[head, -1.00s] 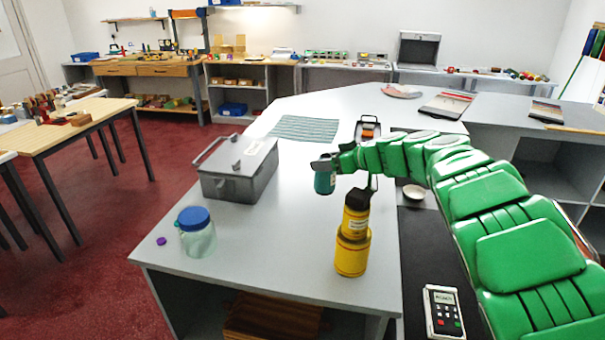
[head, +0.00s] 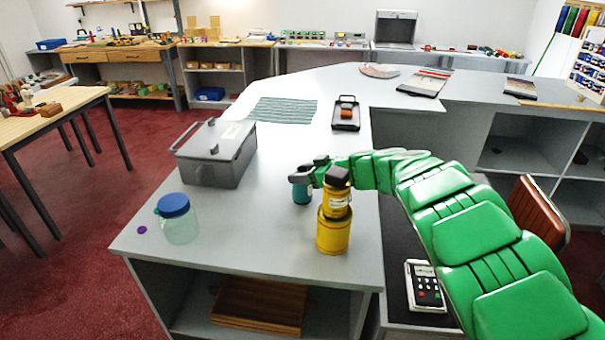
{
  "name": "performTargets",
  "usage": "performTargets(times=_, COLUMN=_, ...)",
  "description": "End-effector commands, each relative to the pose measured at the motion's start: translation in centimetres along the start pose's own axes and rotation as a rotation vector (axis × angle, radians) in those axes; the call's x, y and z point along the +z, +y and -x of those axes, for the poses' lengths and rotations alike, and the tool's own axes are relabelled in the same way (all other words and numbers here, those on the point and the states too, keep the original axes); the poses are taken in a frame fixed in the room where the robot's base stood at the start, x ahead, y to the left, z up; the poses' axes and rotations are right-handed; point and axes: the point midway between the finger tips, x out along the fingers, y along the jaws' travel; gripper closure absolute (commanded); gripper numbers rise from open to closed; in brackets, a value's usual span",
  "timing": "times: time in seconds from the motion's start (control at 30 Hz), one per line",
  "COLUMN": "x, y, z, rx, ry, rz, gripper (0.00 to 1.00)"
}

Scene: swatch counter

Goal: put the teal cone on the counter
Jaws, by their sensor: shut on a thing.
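My gripper (head: 303,175) is over the counter (head: 275,228), behind and left of the yellow canister. It is shut on the teal cone (head: 302,193), which hangs below the fingers close to the counter top. I cannot tell whether the cone's base touches the counter. The upper part of the cone is hidden by the fingers.
A yellow canister (head: 333,232) with a black top stands close in front of the gripper. A grey metal box (head: 214,158) and a blue-lidded jar (head: 179,224) stand left. A striped mat (head: 284,110) and a black tray (head: 346,124) lie behind.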

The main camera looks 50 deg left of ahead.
Motion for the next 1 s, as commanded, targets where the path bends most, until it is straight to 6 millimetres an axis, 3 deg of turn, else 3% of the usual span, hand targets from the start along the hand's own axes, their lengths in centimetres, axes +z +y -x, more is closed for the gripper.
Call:
performTargets(times=0.33, x=0.2, y=0.0, z=-0.1, rx=0.001, ry=0.001, rz=0.001, gripper=0.98)
performTargets(times=0.37, x=0.2, y=0.0, z=-0.1, rx=0.001, ry=0.001, rz=0.001, gripper=0.43)
performTargets(times=0.5, x=0.2, y=0.0, z=-0.1, rx=0.001, ry=0.001, rz=0.001, gripper=0.22)
performTargets(times=0.87, x=-0.1, y=0.0, z=0.1, rx=0.001, ry=0.001, rz=0.001, gripper=0.22)
performTargets(times=1.0, x=-0.1, y=0.1, z=1.0, rx=0.003, ry=0.000, rz=0.001, gripper=0.22)
